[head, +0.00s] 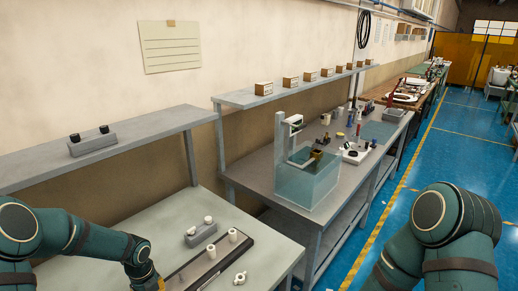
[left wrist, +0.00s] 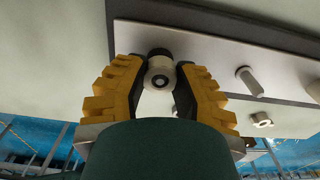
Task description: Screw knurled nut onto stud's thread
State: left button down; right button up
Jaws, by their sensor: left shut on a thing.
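My left gripper (left wrist: 158,85) has yellow fingers with dark pads, closed on both sides of a small pale round part with a dark centre, apparently the knurled nut (left wrist: 160,76). A dark cap-like shape sits right behind it; I cannot tell whether it belongs to the nut or whether the nut touches a stud. A pale cylindrical stud (left wrist: 250,82) stands on the plate to the right. In the head view two pale studs (head: 232,235) stand on the dark-edged board (head: 243,250). My left gripper is mostly cut off at the bottom edge. My right gripper is out of view.
A small pale nut-like part (head: 240,278) lies to the right of the board. A shelf (head: 110,160) with a grey block and two black knobs is above. A glass tank (head: 308,182) stands on the bench beyond.

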pick_arm(q)
jog(key=shift+m, duration=0.3)
jog(key=shift+s, duration=0.1)
jog(key=shift+m+p, duration=0.5)
jog(key=shift+m, duration=0.1)
jog(key=shift+m+p, duration=1.1)
jog(key=shift+m, duration=0.8)
jog(key=shift+m+p, duration=0.35)
jog(key=shift+m, duration=0.15)
jog(key=m, duration=0.4)
